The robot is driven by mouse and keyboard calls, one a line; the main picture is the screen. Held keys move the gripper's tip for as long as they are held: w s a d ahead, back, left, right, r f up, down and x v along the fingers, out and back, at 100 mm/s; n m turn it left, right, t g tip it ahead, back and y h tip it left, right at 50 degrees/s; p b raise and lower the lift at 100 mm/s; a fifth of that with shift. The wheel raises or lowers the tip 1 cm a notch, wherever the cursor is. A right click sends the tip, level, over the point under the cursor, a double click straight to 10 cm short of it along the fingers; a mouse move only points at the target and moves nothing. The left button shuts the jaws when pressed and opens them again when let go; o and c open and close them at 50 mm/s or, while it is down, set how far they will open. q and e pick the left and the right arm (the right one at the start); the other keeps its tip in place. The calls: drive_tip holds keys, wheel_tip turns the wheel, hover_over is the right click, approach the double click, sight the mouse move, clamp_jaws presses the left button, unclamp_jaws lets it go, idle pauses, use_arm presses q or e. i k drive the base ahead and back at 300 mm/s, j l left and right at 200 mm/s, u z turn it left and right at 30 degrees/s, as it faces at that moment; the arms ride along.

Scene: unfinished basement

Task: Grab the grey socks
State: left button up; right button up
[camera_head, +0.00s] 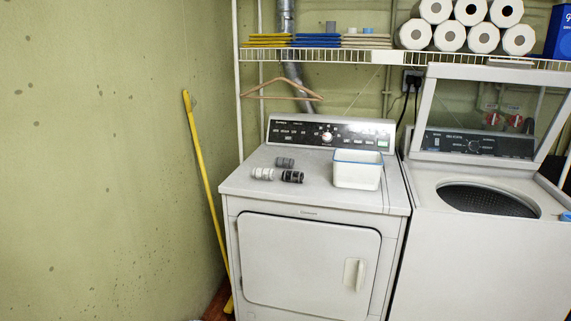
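Three small rolled bundles that look like socks lie close together on the left part of the dryer top (240,184). The grey one (285,162) is at the back, a white and light grey one (262,173) is at the front left, and a black one with pale marks (292,176) is at the front right. Neither of my grippers shows in the head view.
A white bin with a blue rim (357,171) stands on the dryer, right of the bundles. An open-lidded washer (490,250) adjoins on the right. A wire shelf (400,57) with paper rolls (448,36), a hanger (282,90) and a yellow pole (203,170) surround it.

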sight(284, 162)
drive_tip(key=i+j+z, duration=0.15)
drive_tip(key=i+z, duration=0.15)
drive_tip(key=i, duration=0.35)
drive_tip(key=i+j+z, duration=0.35)
drive_tip(key=i, duration=0.25)
drive_tip(key=i+j+z, duration=0.3)
drive_tip(key=i, duration=0.25)
drive_tip(key=j, duration=0.1)
